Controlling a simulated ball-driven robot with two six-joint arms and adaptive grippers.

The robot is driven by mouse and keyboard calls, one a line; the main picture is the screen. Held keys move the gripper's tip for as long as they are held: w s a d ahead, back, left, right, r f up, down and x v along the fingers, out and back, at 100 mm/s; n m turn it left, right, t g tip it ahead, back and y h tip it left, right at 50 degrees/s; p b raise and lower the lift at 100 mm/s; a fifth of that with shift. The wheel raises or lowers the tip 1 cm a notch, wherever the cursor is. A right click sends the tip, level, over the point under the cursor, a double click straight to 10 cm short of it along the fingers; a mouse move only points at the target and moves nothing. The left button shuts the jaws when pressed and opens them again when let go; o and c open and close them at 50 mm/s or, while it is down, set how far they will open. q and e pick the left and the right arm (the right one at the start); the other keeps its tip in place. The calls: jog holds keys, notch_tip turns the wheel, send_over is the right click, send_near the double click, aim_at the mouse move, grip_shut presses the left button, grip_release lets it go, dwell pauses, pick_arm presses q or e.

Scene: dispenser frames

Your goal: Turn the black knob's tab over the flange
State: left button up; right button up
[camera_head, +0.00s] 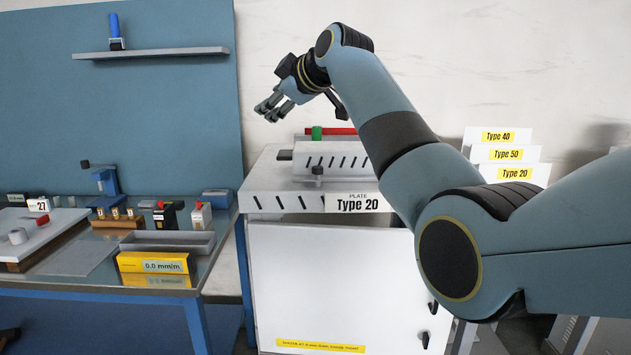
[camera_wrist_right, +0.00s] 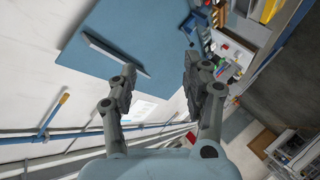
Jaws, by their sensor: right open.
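A white cabinet (camera_head: 330,260) stands in the middle of the head view. Two small black knobs (camera_head: 433,307) (camera_head: 425,340) sit at the right side of its front, low down; their tabs and any flange are too small to make out. A dark grey knob (camera_head: 317,172) stands at the front of the unit on top of the cabinet. My right gripper (camera_head: 272,108) is in the air above and behind that unit, away from all these knobs. In the right wrist view my right gripper (camera_wrist_right: 160,72) is open with nothing between its fingers. My left gripper is out of view.
A Type 20 plate label (camera_head: 358,203) is on the cabinet's front edge. A red bar (camera_head: 343,131) and green piece lie on the top unit. A workbench (camera_head: 90,292) with tools and a yellow box (camera_head: 155,263) is at left. Type signs (camera_head: 515,174) stand at right, behind my arm.

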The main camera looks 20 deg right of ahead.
jog(key=s+d+f+m+t+y+b, duration=0.1)
jog(key=s+d+f+m+t+b, duration=0.4)
jog(key=d+m, duration=0.35)
jog(key=m+b, duration=0.2)
jog(key=b, duration=0.2)
send_near(321, 170)
jog(key=shift+n+g, duration=0.25)
jog(key=shift+g, duration=0.15)
jog(key=x, duration=1)
jog(key=shift+w+r, duration=0.2)
jog(key=shift+r, duration=0.1)
jog(key=shift+w+a, duration=0.15)
jog(key=shift+w, duration=0.35)
